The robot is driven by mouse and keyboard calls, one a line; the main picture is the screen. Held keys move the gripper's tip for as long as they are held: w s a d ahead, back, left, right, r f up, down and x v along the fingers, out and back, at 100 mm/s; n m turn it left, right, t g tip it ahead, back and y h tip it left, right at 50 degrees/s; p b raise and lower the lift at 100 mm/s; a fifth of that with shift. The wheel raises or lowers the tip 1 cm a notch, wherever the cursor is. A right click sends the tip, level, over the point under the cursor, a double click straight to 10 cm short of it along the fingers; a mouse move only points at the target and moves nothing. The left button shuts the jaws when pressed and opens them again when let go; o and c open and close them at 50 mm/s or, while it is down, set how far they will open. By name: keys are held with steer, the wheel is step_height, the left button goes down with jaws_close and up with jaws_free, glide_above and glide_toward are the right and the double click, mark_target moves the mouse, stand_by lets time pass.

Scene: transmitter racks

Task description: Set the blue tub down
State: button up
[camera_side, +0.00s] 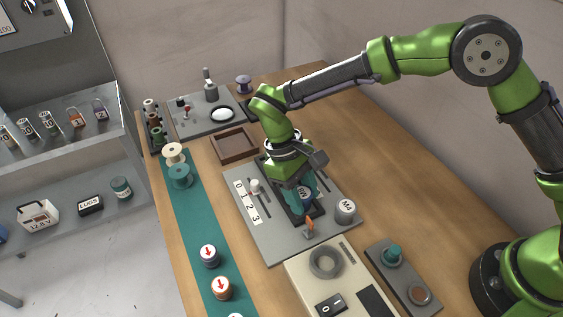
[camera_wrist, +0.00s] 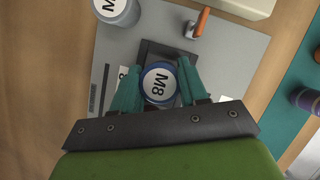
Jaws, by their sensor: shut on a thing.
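The blue tub, with a white lid marked M8, shows in the wrist view (camera_wrist: 159,84) between the two teal fingers of my gripper (camera_wrist: 157,90). In the side view the tub (camera_side: 306,196) is partly hidden by my gripper (camera_side: 303,188), which is shut on it. The tub looks upright, over a dark rectangular holder (camera_side: 312,215) on the grey plate (camera_side: 275,245). I cannot tell whether the tub's base touches the holder.
A grey tub marked M4 (camera_side: 345,211) stands close to the right of the holder. An orange-handled lever (camera_side: 309,228) stands in front. A strip numbered 0 to 3 (camera_side: 246,202) lies left. An empty brown tray (camera_side: 235,146) is behind.

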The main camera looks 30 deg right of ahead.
steer(key=o, duration=1.2)
steer(key=v, duration=1.2)
steer(key=d+r+t, duration=0.2)
steer(key=d+r, duration=0.4)
steer(key=r, duration=0.1)
steer(key=s+d+r+m+t+y, duration=0.25)
steer(key=s+d+r, duration=0.2)
steer(key=d, duration=0.35)
steer(key=s+d+f+m+t+y, duration=0.1)
steer(key=s+d+m+t, duration=0.6)
steer(key=s+d, duration=0.4)
steer(key=shift+s+d, duration=0.15)
steer(key=shift+s, duration=0.1)
